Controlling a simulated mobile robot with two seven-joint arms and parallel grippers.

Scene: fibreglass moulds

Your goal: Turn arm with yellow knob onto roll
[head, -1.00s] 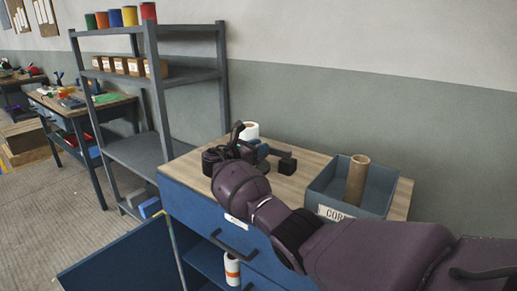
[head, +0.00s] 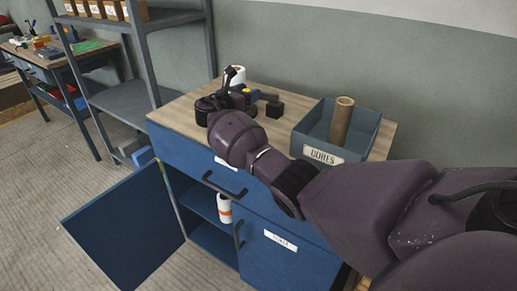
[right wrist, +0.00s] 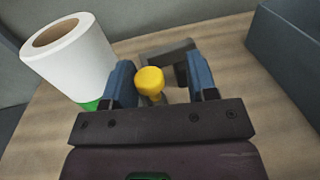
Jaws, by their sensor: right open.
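The yellow knob (right wrist: 149,80) shows in the right wrist view between the two blue fingers of my right gripper (right wrist: 161,68), nearer the left finger. The gripper is open, with gaps beside the knob. A grey arm piece (right wrist: 165,50) shows behind the knob; their join is partly hidden. The white roll (right wrist: 68,57) stands to the left, a bit of green at its foot. In the head view my right gripper (head: 245,94) is over the cabinet top, just in front of the roll (head: 238,75). My left gripper is not in view.
A blue-grey bin (head: 368,134) labelled CORES holds a brown cardboard tube (head: 341,121) on the right of the blue cabinet's wooden top (head: 179,117). The cabinet door (head: 128,218) stands open, with another white roll (head: 224,208) inside. A grey shelf rack (head: 122,100) stands at left.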

